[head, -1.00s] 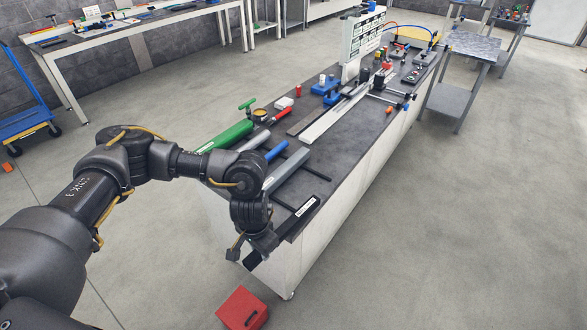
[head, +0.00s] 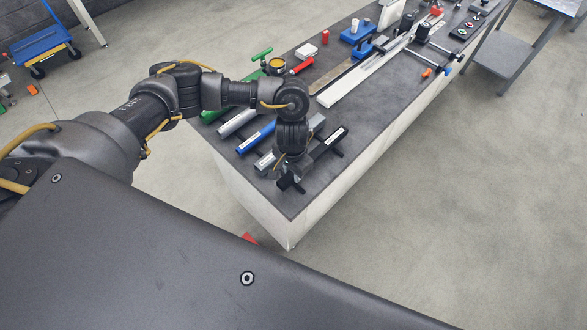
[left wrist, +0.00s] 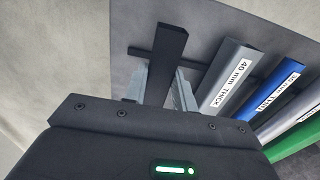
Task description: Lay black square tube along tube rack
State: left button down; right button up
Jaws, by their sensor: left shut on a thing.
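The black square tube (head: 328,143) has a white label near its far end. My left gripper (head: 291,181) is shut on its near end. In the left wrist view the tube (left wrist: 168,45) runs out from between the two fingers (left wrist: 160,90), over a dark crossbar of the tube rack (left wrist: 140,52). The rack's bar end (head: 338,153) also shows in the head view. The tube lies beside the grey 40 mm tube (left wrist: 230,72), roughly parallel, with a gap between. I cannot tell whether it touches the rack. My right gripper is not in view.
A blue tube (head: 256,136), another grey tube (head: 238,121) and a green cylinder (left wrist: 295,141) lie further along. A long pale rail (head: 350,86) and several tools are further back on the bench (head: 365,115). The bench's near edge is close to my gripper.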

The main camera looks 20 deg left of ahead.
pick_arm(q)
jog(key=shift+w+r+p, duration=0.1)
jog(key=shift+p, duration=0.65)
jog(key=shift+f+b, duration=0.4)
jog(key=shift+f, duration=0.1)
jog(key=shift+s+f, duration=0.2)
jog(key=shift+f, duration=0.2)
jog(key=shift+w+f, duration=0.15)
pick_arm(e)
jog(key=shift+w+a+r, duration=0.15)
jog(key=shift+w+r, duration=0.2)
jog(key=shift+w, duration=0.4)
pick_arm(q)
jog(key=shift+f, duration=0.55)
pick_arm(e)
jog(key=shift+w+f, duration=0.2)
pick_arm(q)
jog(key=c, duration=1.1)
grip_release()
jog(key=shift+o, duration=0.2)
